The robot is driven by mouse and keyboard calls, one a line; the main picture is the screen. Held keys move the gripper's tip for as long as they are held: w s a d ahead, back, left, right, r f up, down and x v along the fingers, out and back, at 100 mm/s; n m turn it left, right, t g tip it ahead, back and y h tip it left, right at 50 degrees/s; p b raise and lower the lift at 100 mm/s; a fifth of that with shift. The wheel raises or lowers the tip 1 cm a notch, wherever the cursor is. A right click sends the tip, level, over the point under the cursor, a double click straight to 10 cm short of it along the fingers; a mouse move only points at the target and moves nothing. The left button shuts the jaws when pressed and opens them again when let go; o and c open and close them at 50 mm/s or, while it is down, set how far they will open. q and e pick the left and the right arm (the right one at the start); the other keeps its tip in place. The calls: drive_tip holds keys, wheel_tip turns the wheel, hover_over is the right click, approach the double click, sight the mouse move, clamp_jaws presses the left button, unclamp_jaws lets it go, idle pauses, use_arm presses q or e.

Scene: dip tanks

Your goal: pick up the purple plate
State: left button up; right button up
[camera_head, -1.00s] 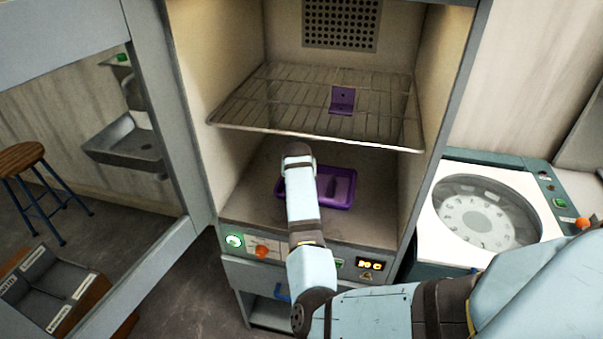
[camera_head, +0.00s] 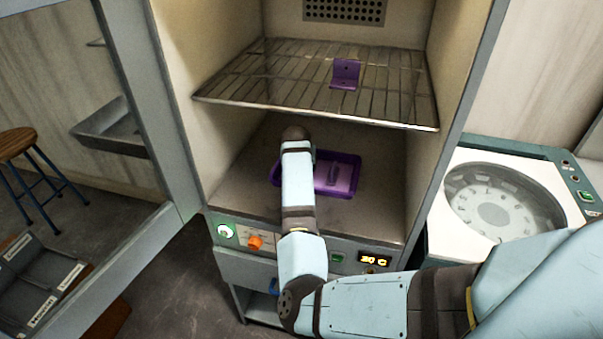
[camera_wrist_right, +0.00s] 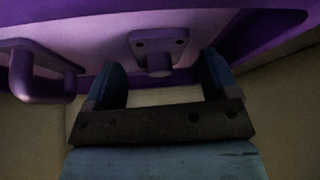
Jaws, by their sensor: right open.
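A purple plate with an upright back and a small hole (camera_head: 346,73) stands on the wire shelf inside the open cabinet. Below the shelf, a shallow purple tray (camera_head: 345,157) lies on the cabinet floor with a small purple piece (camera_head: 333,175) in it. In the right wrist view, a two-holed purple block with a stub (camera_wrist_right: 159,42) and a purple handle-like part (camera_wrist_right: 22,70) show against a larger purple surface. My right gripper (camera_wrist_right: 162,62) is open, its fingers either side of the stub, apparently not clamped. In the head view my arm hides its fingertips and part of the tray.
The wire shelf (camera_head: 270,90) spans the cabinet above my right forearm. Cabinet side walls stand close on both sides, and the open door (camera_head: 150,110) is at left. A white round-topped machine (camera_head: 455,235) stands right. A stool (camera_head: 18,143) is far left.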

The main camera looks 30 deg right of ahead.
drive_tip(key=shift+w+f, duration=0.2)
drive_tip(key=shift+f, duration=0.15)
drive_tip(key=shift+s+r, duration=0.1)
drive_tip(key=shift+r, duration=0.1)
drive_tip(key=c, duration=1)
drive_tip(key=shift+r, duration=0.15)
